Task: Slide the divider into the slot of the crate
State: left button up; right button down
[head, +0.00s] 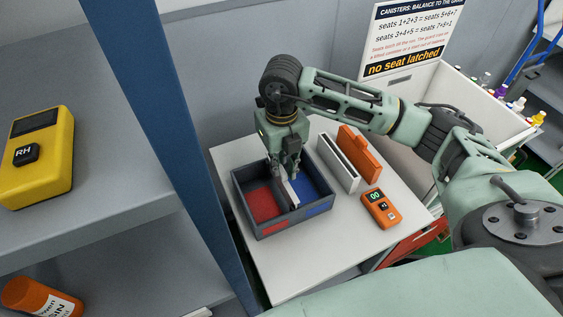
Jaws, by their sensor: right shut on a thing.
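The dark grey crate (247,207) stands on a white table, with a red floor area on its left and a blue one on its right. My right gripper (285,172) points down over the crate and is shut on the pale divider (293,191). The divider stands on edge inside the crate outline, between the red and blue areas. Its far end is hidden by the gripper. I cannot tell whether its lower edge is seated in the slot. My left gripper is not in view.
A white panel (337,163) and an orange panel (359,153) stand upright right of the crate. An orange handheld device (380,208) lies nearer. A blue post (185,150) and shelf with a yellow device (38,155) are at left. The table's front is clear.

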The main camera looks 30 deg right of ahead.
jog(key=shift+f+b, duration=1)
jog(key=shift+f, duration=0.2)
jog(key=c, duration=1.6)
grip_release()
jog(key=shift+c, duration=0.2)
jog(key=shift+r, duration=0.1)
notch_tip(320, 180, up, 12)
